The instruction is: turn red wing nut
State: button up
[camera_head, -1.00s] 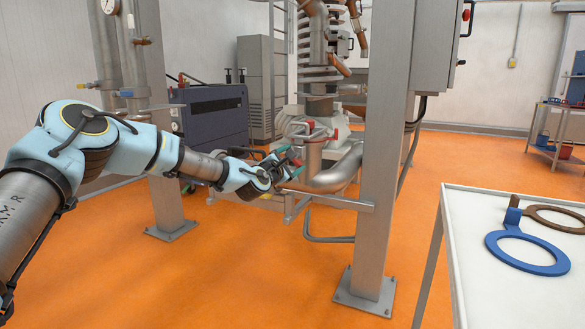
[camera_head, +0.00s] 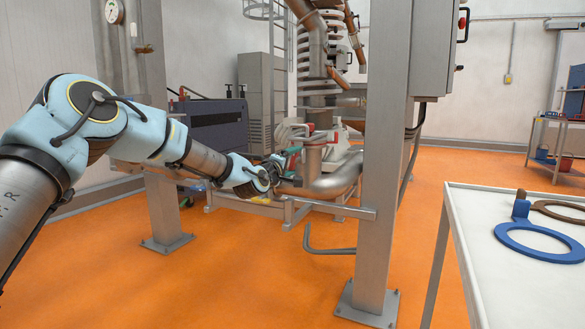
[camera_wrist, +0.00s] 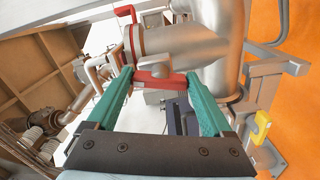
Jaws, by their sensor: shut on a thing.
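The red wing nut (camera_wrist: 160,80) shows in the wrist view as a red bar beside a metal pipe flange. My gripper (camera_wrist: 160,75) has its two green fingers on either side of this bar, shut on its ends. In the head view my gripper (camera_head: 290,158) reaches to the pipe joint beyond the steel post, and the wing nut there is too small and covered to make out. A second red piece (camera_wrist: 125,11) shows on the far side of the flange in the wrist view.
A steel post (camera_head: 378,170) with a horizontal rail (camera_head: 335,207) stands close to the right of my gripper. A white table (camera_head: 480,250) with a blue ring (camera_head: 545,257) is at the right.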

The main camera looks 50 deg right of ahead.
jog(key=m+b, duration=0.1)
jog(key=m, duration=0.2)
jog(key=m+b, duration=0.1)
jog(key=m, duration=0.2)
jog(key=shift+f+m, duration=0.2)
jog(key=shift+m, duration=0.1)
dwell(0.4)
jog(key=o, duration=1.1)
jog(key=shift+o, duration=0.2)
jog(key=shift+a+r, duration=0.1)
jog(key=shift+a, duration=0.05)
jog(key=v, duration=1)
jog(key=shift+a, duration=0.25)
